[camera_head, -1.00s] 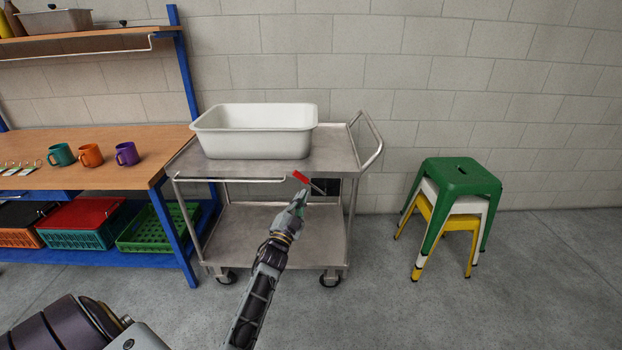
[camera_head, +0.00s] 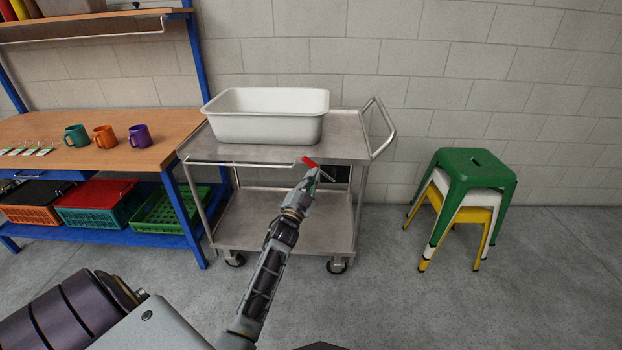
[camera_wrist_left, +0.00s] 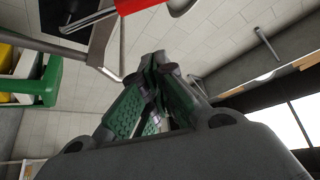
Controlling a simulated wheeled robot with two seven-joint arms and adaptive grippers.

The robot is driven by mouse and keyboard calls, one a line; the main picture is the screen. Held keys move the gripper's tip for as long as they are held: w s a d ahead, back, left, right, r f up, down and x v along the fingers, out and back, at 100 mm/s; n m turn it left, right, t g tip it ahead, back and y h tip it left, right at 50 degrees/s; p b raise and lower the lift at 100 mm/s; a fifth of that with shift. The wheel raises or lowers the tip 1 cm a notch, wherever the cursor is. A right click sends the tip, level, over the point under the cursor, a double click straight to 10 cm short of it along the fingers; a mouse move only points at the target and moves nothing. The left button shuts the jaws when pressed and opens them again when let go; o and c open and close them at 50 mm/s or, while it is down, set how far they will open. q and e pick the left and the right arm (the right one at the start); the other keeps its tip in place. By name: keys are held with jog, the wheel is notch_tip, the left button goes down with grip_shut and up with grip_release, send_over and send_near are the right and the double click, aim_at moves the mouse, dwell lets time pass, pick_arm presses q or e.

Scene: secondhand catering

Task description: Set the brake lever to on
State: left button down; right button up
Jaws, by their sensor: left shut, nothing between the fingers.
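The brake lever has a red grip (camera_head: 310,162) on a thin metal rod, at the front right of the steel cart (camera_head: 345,148), just under its top. The rod runs right and down from the grip toward a dark plate (camera_head: 341,173). My left gripper (camera_head: 313,173) is shut and empty, with its tips just below the red grip; I cannot tell whether they touch it. In the left wrist view the closed green fingers (camera_wrist_left: 153,62) point up, and the red grip (camera_wrist_left: 182,6) is at the top edge, apart from them in the picture. No on or off marking is readable.
A white tub (camera_head: 268,120) stands on the cart. A workbench (camera_head: 80,158) with mugs and crates is close on its left. Stacked stools (camera_head: 470,175) stand to the right, with free floor between. A block wall is behind.

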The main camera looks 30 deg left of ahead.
aim_at(313, 163)
pick_arm(q)
jog(key=w+a, duration=0.1)
jog(key=w, duration=0.1)
jog(key=w+a+b, duration=0.1)
jog(key=w, duration=0.1)
jog(key=w+a, duration=0.1)
jog(key=w, duration=0.2)
jog(key=shift+a+r+b, duration=0.15)
jog(key=shift+a+b, duration=0.15)
jog(key=shift+a, duration=0.05)
pick_arm(e)
jog(key=r, duration=0.2)
jog(key=a+r, duration=0.1)
jog(key=r, duration=0.2)
jog(key=shift+r, duration=0.1)
jog(key=shift+s, duration=0.2)
pick_arm(q)
jog(key=shift+a, duration=0.1)
pick_arm(e)
jog(key=shift+s+f, duration=0.1)
jog(key=shift+f, duration=0.1)
jog(key=shift+d, duration=0.1)
